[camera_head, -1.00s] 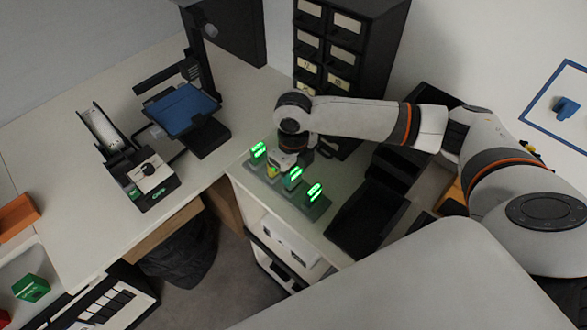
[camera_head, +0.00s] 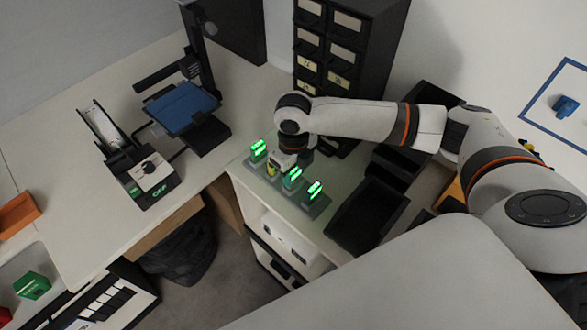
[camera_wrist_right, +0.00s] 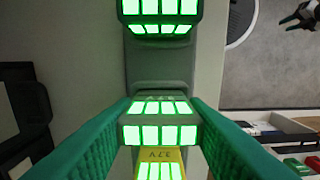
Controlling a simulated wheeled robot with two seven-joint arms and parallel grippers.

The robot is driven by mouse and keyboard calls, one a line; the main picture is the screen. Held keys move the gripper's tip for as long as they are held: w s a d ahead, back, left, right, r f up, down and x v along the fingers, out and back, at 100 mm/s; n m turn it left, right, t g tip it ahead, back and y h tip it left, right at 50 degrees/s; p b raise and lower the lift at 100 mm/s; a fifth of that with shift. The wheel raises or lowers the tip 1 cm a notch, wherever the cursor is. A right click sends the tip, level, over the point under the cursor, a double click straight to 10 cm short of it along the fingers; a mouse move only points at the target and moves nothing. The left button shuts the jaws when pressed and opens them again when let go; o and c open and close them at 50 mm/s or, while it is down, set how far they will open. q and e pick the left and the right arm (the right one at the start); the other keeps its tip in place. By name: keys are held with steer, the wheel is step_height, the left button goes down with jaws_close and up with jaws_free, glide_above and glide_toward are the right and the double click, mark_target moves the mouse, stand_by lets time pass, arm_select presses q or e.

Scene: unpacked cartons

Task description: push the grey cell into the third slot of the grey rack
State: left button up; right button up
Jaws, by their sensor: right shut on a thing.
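The grey rack (camera_head: 304,199) stands along the edge of the side table, with several bright green light panels. My right gripper (camera_head: 282,168) is over the middle of the rack in the head view, its fingertips mostly hidden. In the right wrist view its two teal fingers (camera_wrist_right: 160,112) are shut on the grey cell (camera_wrist_right: 160,119), with green lights between them. A yellow cell (camera_wrist_right: 160,154) sits just below it in that picture and also shows beside the gripper in the head view (camera_head: 271,170). I cannot tell how deep the grey cell sits. My left gripper is not in the head view.
An empty black tray (camera_head: 368,215) lies right of the rack. A dark drawer cabinet (camera_head: 345,75) stands behind my right arm. A device with a blue plate (camera_head: 182,108) and a switch box (camera_head: 150,180) are on the left table. Floor lies beyond the rack's front edge.

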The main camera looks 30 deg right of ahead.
steer(key=shift+p, duration=0.45)
steer(key=shift+f, duration=0.55)
stand_by(0.7)
steer(key=o, duration=1.3)
step_height(320, 180, up, 12)
steer(key=shift+b, duration=1.1)
